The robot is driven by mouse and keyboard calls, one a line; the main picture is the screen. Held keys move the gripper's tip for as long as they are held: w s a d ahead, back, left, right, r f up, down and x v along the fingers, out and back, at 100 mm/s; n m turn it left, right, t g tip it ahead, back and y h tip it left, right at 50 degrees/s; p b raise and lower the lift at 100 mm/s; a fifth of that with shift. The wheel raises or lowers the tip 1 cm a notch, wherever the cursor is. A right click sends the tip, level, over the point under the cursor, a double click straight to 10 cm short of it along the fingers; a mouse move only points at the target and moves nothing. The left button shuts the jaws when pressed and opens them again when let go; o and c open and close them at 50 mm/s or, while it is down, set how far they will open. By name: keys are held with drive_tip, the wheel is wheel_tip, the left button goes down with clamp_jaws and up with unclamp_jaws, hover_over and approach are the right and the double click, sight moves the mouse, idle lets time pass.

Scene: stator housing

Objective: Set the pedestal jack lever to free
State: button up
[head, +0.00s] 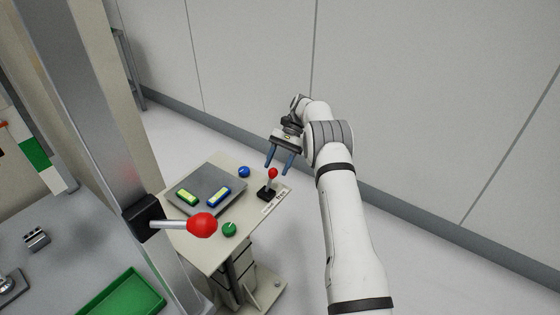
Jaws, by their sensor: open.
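A small lever with a red ball knob (272,173) stands on a black base (267,193) near the right edge of the pedestal's pale top (215,255). A white label strip (277,200) lies beside the base; its lettering is too small to read. The lever looks close to upright, and I cannot tell its setting. My gripper (278,170) points down with two blue fingers apart and empty. In the picture the fingertips lie around the red knob, but I cannot tell whether they are at its height or above it.
A larger red-ball lever (202,225) juts from a metal post at left. A green tray (122,297) lies lower left. The floor behind is clear.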

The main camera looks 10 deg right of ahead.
drive_tip(key=shift+v, duration=1.15)
drive_tip(key=s+r+n+t+h, duration=0.1)
drive_tip(key=s+r+t+h, duration=0.1)
drive_tip(key=s+r, duration=0.6)
drive_tip(key=s+r+n+t+h, duration=0.1)
drive_tip(key=s+r+t, duration=0.2)
drive_tip(key=s+r, duration=0.5)
drive_tip(key=s+d+n+t+h, duration=0.2)
drive_tip(key=s+n+t+h, duration=0.1)
drive_tip(key=s, duration=2)
drive_tip(key=shift+d+r+n+t, duration=0.25)
drive_tip(key=shift+n+t, duration=0.55)
drive_tip(key=shift+t, duration=0.2)
